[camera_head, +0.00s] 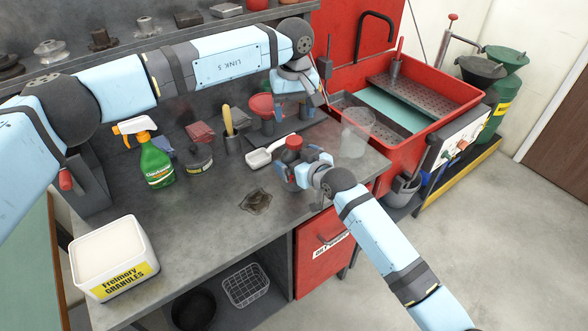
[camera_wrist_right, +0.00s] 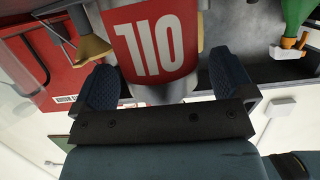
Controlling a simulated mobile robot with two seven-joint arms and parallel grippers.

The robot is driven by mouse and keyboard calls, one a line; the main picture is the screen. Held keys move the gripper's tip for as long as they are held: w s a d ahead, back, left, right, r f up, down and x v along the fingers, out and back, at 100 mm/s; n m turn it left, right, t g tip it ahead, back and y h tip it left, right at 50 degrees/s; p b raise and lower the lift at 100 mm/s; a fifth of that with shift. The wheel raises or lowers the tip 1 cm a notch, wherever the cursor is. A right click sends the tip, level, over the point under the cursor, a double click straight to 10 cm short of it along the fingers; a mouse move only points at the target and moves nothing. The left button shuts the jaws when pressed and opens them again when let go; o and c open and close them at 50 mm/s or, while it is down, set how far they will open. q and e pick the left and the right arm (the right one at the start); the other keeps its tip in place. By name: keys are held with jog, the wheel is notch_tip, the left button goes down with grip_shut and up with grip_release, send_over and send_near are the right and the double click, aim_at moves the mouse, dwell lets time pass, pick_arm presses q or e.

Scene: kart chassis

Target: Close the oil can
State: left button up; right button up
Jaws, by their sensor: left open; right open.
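The oil can stands on the grey workbench near its front right edge; in the head view its red cap (camera_head: 293,142) shows and the body is mostly hidden by my right gripper (camera_head: 305,172). I cannot tell whether the cap is fully seated. In the right wrist view the can's red label with white OIL letters (camera_wrist_right: 155,40) appears upside down. My right gripper (camera_wrist_right: 165,92) is open, with one blue finger on each side of the can. My left gripper (camera_head: 308,100) is open and empty, above the bench and behind the can, near a red funnel (camera_head: 262,105).
A white scoop (camera_head: 268,152) lies just left of the can, and a clear container (camera_head: 356,132) stands to its right. A green spray bottle (camera_head: 155,160), a granules tub (camera_head: 113,258) and a dark stain (camera_head: 256,200) are further left. A red wash basin (camera_head: 455,95) adjoins the bench.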

jog(key=shift+w+a+f, duration=0.15)
jog(key=shift+w+a, duration=0.25)
jog(key=shift+w, duration=0.05)
